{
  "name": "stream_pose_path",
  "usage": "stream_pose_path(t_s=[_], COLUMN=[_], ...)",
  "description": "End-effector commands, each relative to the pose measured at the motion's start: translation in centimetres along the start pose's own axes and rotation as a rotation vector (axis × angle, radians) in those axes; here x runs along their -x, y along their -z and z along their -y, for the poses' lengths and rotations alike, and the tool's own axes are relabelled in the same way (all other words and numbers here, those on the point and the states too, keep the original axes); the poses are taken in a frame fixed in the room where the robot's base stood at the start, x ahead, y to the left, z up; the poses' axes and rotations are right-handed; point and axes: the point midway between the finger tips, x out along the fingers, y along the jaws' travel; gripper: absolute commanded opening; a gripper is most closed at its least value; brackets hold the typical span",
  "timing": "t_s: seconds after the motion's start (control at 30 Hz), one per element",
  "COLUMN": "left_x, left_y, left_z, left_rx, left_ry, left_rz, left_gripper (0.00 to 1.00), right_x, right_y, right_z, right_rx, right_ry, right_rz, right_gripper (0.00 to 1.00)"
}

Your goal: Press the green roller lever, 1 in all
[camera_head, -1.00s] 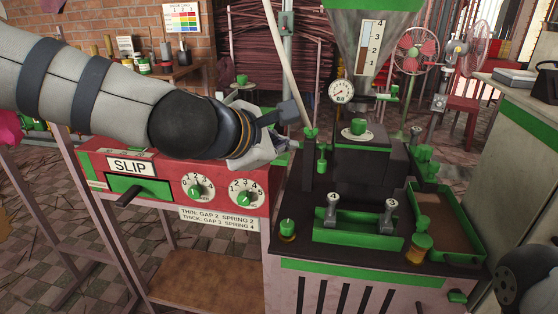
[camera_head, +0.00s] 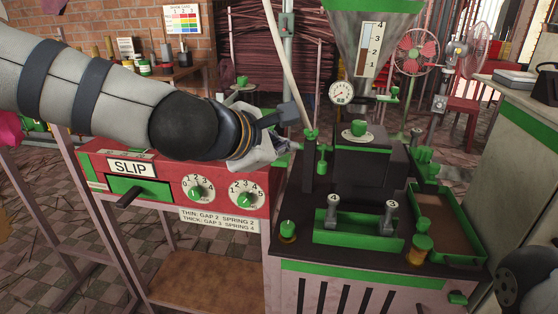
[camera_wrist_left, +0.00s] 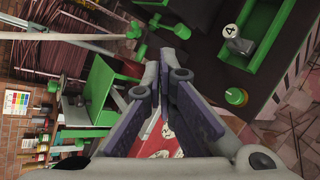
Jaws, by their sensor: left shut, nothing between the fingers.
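A slim green lever (camera_head: 321,158) stands beside a dark post at the left rear of the dark press table; I take it for the roller lever, but its roller is too small to make out. My left gripper (camera_head: 294,146) is shut and empty, its tip just left of the post and lever. I cannot tell whether it touches them. In the left wrist view the shut fingers (camera_wrist_left: 160,68) point towards the dark table top, with green parts (camera_wrist_left: 176,27) just beyond the tips.
The red SLIP panel (camera_head: 100,156) with two dials lies below my left forearm. A green tray with numbered levers (camera_head: 350,231), a hopper (camera_head: 372,50), a gauge (camera_head: 341,93) and a cup (camera_head: 358,127) crowd the press. A pale hose runs down near the gripper.

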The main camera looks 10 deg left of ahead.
Motion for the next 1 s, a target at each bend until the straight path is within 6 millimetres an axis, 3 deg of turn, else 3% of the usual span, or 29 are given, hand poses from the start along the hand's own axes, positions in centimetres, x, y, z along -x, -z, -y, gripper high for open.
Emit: stream_pose_path(t_s=[1.0], left_x=[-0.86], left_y=[0.64], left_z=[0.63], left_rx=[0.000], left_ry=[0.001], left_rz=[0.000], left_gripper=[0.00], right_x=[-0.41], right_y=[-0.16], right_z=[-0.01], right_rx=[0.000], right_ry=[0.000], right_rz=[0.010], right_gripper=[0.40])
